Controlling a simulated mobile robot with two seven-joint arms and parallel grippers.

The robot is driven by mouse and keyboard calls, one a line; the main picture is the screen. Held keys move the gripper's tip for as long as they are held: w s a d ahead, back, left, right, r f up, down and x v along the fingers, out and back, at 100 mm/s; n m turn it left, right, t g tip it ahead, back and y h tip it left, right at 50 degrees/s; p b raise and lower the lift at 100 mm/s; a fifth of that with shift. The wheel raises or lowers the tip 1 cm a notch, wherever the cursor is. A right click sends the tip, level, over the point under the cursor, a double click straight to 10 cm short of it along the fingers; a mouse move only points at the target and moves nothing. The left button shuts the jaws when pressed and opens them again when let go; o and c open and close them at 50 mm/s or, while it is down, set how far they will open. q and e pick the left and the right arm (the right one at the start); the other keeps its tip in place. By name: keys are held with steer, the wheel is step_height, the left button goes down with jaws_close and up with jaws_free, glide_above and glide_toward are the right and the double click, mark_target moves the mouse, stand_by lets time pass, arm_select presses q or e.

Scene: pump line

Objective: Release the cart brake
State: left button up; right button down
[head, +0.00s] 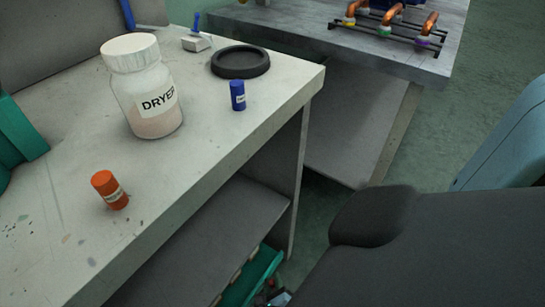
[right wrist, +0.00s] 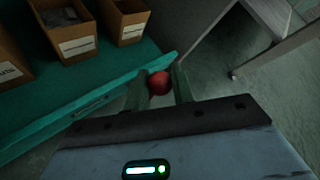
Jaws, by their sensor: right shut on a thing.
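In the right wrist view a red ball knob (right wrist: 159,83) sits between the two fingers of my right gripper (right wrist: 165,75), which is shut on it. The knob is beside the edge of a teal cart (right wrist: 110,87); what it is fixed to is hidden. In the head view part of the teal cart (head: 262,272) shows low beside the bench. My right gripper (head: 272,294) is small and partly cut off at the bottom edge there, mostly hidden by my dark arm. My left gripper is not in view.
Cardboard bins (right wrist: 66,48) stand on the cart. The bench (head: 60,260) holds a DRYER jar (head: 150,115), an orange vial (head: 110,190), a blue vial (head: 238,96) and a black ring (head: 240,62). A second table (head: 400,55) carries copper pipes. A table leg (right wrist: 238,72) stands nearby.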

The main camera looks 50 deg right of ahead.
stand_by(0.3)
steer(key=c, duration=1.2)
jaws_free()
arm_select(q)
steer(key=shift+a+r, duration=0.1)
